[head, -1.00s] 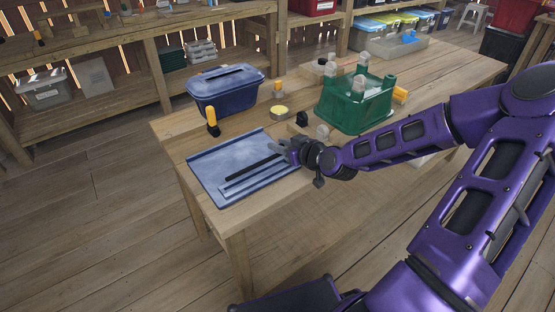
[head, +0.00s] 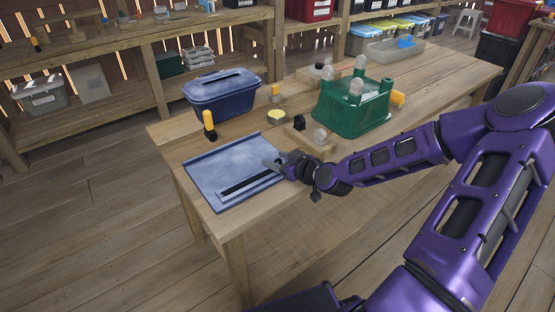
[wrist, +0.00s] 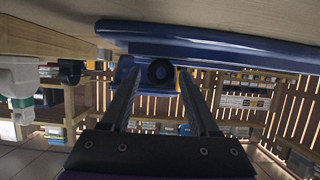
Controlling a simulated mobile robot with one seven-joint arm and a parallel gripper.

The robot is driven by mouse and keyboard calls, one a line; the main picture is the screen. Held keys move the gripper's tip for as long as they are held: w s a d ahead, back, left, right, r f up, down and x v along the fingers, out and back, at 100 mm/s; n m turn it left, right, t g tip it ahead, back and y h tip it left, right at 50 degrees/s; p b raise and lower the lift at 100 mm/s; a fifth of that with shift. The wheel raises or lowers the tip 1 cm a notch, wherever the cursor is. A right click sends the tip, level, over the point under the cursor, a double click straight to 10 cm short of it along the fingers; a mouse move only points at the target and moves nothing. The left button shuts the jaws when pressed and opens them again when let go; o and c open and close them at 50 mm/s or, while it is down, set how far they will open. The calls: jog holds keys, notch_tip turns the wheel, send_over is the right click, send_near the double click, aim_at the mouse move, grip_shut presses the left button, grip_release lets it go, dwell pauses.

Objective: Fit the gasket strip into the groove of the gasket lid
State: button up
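The gasket lid (head: 215,162) is a flat blue panel lying on the near left of the table, with a pale-edged groove (head: 247,191) along its front part. The gasket strip (head: 245,184) is thin and black and lies over or in the groove; its depth is unclear. My gripper (head: 272,167) is at the strip's right end, low over the lid's right edge. In the wrist view its fingers (wrist: 160,78) stand to either side of a round black end, seemingly the strip, beside the blue lid edge (wrist: 220,45). Finger contact is hard to see there.
A dark blue lidded bin (head: 224,97) and a yellow-handled tool (head: 209,124) stand behind the lid. A green crate (head: 350,112), upside down, with pale feet, is to the right. A yellow round tin (head: 276,115) and a small wooden block with a black knob (head: 301,123) stand between.

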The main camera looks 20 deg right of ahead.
jog(key=shift+r, duration=0.1)
jog(key=shift+s+r, duration=0.15)
jog(key=p+v, duration=0.3)
jog(key=v, duration=0.8)
jog(key=shift+s, duration=0.35)
jog(key=shift+d, duration=0.1)
